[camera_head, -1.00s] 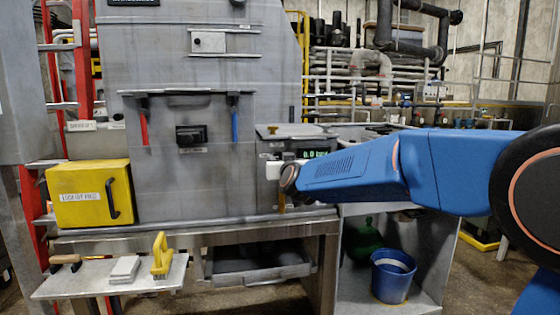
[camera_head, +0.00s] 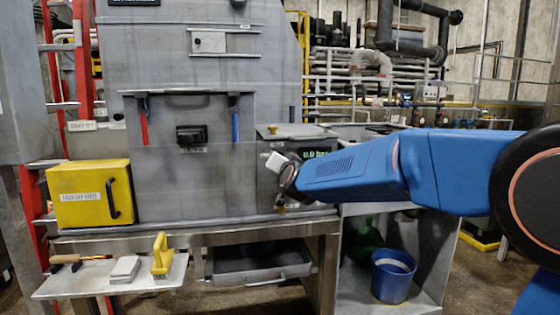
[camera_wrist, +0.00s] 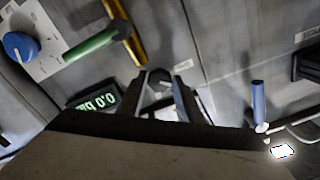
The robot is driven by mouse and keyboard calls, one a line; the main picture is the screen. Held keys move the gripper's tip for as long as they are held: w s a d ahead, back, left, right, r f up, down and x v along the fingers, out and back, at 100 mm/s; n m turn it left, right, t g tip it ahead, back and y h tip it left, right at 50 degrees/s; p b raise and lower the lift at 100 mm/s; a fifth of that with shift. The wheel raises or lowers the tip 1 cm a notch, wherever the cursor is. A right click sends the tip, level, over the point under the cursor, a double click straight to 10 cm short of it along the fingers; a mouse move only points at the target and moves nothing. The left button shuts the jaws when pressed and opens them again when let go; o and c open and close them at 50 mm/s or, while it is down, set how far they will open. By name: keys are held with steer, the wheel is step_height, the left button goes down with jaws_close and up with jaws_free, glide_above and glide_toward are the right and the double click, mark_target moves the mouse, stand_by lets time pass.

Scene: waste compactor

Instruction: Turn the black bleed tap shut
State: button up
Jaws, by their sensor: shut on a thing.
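My gripper (camera_wrist: 163,88) reaches forward in the wrist view, with its two fingers closed around a small dark piece, the black bleed tap (camera_wrist: 158,84). Most of the tap is hidden by the fingers, so its angle cannot be made out. In the head view my blue arm comes in from the right, and its wrist hides the tap and the fingertips. A green pressure display (camera_wrist: 97,98) sits left of the fingers in the wrist view and reads 0.0 bar; it is partly covered by my arm in the head view (camera_head: 317,157).
Near the fingers in the wrist view are a green lever (camera_wrist: 90,45), a brass pipe (camera_wrist: 130,42) and a blue knob (camera_wrist: 18,45). A blue handle (camera_wrist: 258,97) is at the right. A yellow box (camera_head: 88,193) and a blue bucket (camera_head: 392,277) stand farther off.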

steer(key=shift+m, duration=5.1)
steer(key=o, duration=1)
steer(key=shift+s, duration=0.1)
steer(key=v, duration=1.7)
steer(key=shift+s+r, duration=0.15)
